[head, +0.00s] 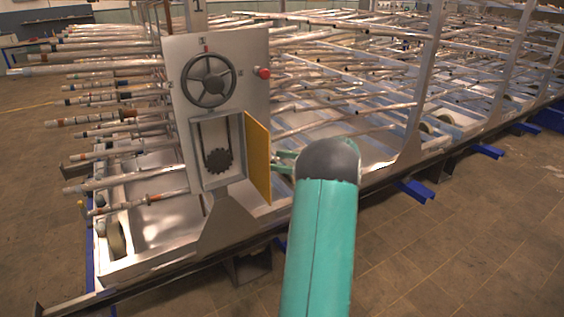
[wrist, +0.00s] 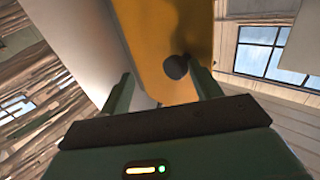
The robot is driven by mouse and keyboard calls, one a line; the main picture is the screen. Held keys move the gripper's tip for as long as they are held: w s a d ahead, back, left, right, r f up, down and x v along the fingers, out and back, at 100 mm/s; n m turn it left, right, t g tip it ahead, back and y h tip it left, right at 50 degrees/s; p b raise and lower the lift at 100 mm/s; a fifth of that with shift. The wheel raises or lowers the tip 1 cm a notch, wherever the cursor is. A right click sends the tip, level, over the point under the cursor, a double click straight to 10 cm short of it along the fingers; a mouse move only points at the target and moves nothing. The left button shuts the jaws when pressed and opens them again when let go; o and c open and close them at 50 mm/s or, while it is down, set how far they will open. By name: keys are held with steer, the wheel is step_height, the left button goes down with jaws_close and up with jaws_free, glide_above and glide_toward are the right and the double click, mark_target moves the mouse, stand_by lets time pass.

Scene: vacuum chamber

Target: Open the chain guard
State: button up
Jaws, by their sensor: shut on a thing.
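The chain guard (head: 257,160) is a yellow hinged door on the grey panel. It stands swung out to the right from the opening, showing the chain and dark sprocket (head: 218,160) inside. In the wrist view the yellow guard (wrist: 160,32) and its dark round knob (wrist: 176,67) are close in front of me. My gripper (head: 279,160) is at the guard's right face in the head view, partly hidden by my arm. In the wrist view my gripper's green fingers (wrist: 162,88) stand on either side of the guard's edge and knob, shut on the guard; the exact contact is unclear.
The grey panel (head: 180,115) carries a black handwheel (head: 210,80) above the opening and a red button (head: 263,72) at upper right. A large rack of pipes (head: 340,75) stands behind. Blue feet (head: 415,190) stick out at right. The tiled floor (head: 450,260) at front right is clear.

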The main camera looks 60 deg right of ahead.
steer(key=shift+w+r, duration=0.1)
steer(key=shift+w, duration=0.1)
steer(key=v, duration=1.4)
steer(key=shift+s+a, duration=0.15)
steer(key=shift+s, duration=0.1)
